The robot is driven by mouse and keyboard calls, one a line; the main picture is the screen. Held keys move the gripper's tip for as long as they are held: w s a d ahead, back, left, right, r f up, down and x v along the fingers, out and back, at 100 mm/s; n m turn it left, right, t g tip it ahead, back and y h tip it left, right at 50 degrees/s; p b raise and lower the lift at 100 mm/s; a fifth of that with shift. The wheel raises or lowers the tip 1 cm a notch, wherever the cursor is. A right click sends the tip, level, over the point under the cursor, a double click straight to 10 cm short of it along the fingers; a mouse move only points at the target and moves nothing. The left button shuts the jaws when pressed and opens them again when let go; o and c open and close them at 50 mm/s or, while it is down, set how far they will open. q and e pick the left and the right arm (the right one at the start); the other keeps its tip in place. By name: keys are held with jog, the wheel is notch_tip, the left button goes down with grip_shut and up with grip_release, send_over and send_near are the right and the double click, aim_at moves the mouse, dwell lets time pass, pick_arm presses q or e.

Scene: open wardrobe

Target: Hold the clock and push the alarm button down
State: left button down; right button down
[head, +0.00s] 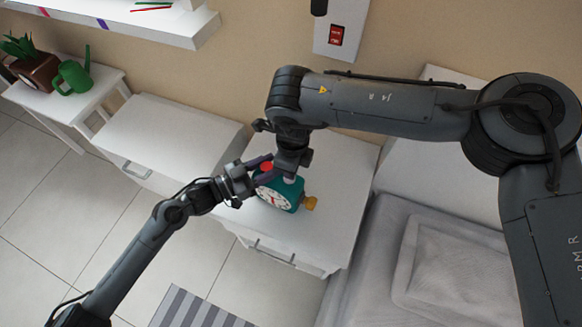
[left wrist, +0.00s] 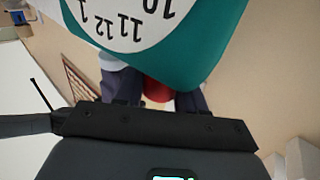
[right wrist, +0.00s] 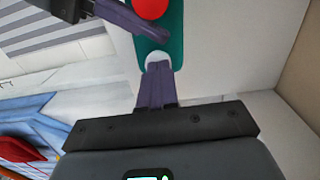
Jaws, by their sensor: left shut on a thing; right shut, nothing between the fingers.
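The teal clock (head: 279,192) with a white dial is on the middle white cabinet. My left gripper (head: 262,172) comes in from the left and is shut on the clock beside a red round part (head: 267,167). In the left wrist view the clock body (left wrist: 215,45) fills the top, with the red part (left wrist: 157,88) between the fingers. My right gripper (head: 290,174) points down over the clock, shut and empty. In the right wrist view its fingertips (right wrist: 158,66) are at a white round button (right wrist: 158,57) on the teal top. Whether the button is pressed in is unclear.
The bed (head: 440,260) lies right of the clock's cabinet (head: 345,190). Another white cabinet (head: 165,135) stands to the left. A green watering can (head: 72,77) and a potted plant (head: 32,62) are farther left. A red wall switch (head: 336,36) is behind.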

notch_tip(320, 180, up, 14)
jog(key=shift+d, duration=0.25)
dwell(0.3)
jog(key=shift+w, duration=0.1)
dwell(0.4)
pick_arm(q)
jog(key=c, duration=0.6)
grip_release()
